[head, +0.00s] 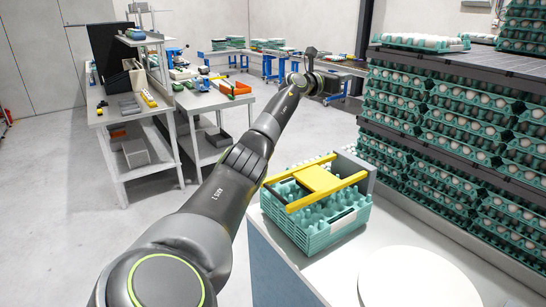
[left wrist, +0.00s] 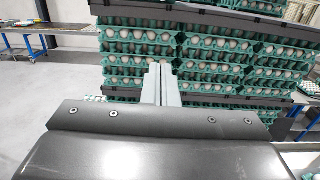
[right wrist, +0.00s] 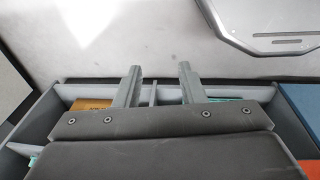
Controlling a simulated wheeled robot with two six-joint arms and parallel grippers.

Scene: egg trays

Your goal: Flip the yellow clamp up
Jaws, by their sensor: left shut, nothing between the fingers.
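The yellow clamp (head: 318,179) lies across the top of a teal crate (head: 322,234) on the white counter in the head view. It has a broad middle plate and two long side bars. My left arm reaches past the crate's left side. My left gripper (head: 352,69) is raised beyond the clamp, well away from it. In the left wrist view its fingers (left wrist: 158,72) are together and empty, facing stacked egg trays. My right gripper (right wrist: 160,78) shows only in the right wrist view. Its fingers are apart with nothing between them. The clamp is in neither wrist view.
Tall stacks of teal egg trays (head: 455,112) stand right of the crate. A round white disc (head: 420,278) lies on the counter in front. Workbenches (head: 205,97) stand at the back left. A grey divided box (right wrist: 75,92) lies below my right gripper.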

